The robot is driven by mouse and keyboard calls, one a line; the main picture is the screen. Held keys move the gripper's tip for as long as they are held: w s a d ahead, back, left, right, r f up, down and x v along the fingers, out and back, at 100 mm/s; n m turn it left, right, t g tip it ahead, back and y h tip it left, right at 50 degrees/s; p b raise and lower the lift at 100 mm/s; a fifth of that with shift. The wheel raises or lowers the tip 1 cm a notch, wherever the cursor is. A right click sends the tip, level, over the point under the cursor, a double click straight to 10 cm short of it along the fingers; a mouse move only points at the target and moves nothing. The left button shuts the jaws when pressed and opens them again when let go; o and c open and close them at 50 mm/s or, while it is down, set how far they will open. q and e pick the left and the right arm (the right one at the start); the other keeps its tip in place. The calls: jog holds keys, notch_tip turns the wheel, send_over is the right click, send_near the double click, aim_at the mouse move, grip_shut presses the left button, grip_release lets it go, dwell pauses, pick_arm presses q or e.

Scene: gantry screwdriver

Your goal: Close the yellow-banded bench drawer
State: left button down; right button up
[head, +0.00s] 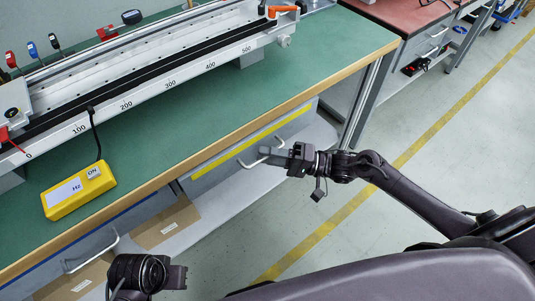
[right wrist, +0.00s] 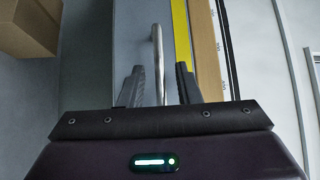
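The yellow-banded drawer (head: 222,163) has a grey front just below the bench's wooden edge. I see no clear gap above its front and cannot tell how far it stands out. Its handle (head: 246,162) is a light metal bar. My right gripper (head: 268,155) is at the handle. In the right wrist view the handle (right wrist: 158,62) runs between the two fingers of my right gripper (right wrist: 162,85), with space on both sides. The yellow band (right wrist: 181,40) is beyond the right finger. My left gripper (head: 176,277) is low at the bottom, away from the drawer; its fingers are unclear.
A blue-banded drawer (head: 75,250) with its own handle is to the left. Cardboard boxes (head: 165,222) lie on the lower shelf. The green bench top (head: 330,60) carries a long scaled rail and a yellow control box (head: 78,190). The floor at right is clear.

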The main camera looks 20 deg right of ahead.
jog(key=shift+w+a, duration=0.1)
jog(key=shift+a, duration=0.1)
jog(key=shift+c, duration=0.3)
grip_shut()
jog(key=shift+w+a, duration=0.2)
jog(key=shift+w, duration=0.4)
jog(key=shift+w+a, duration=0.15)
jog(key=shift+w, duration=0.45)
jog(key=shift+o, duration=0.3)
grip_release()
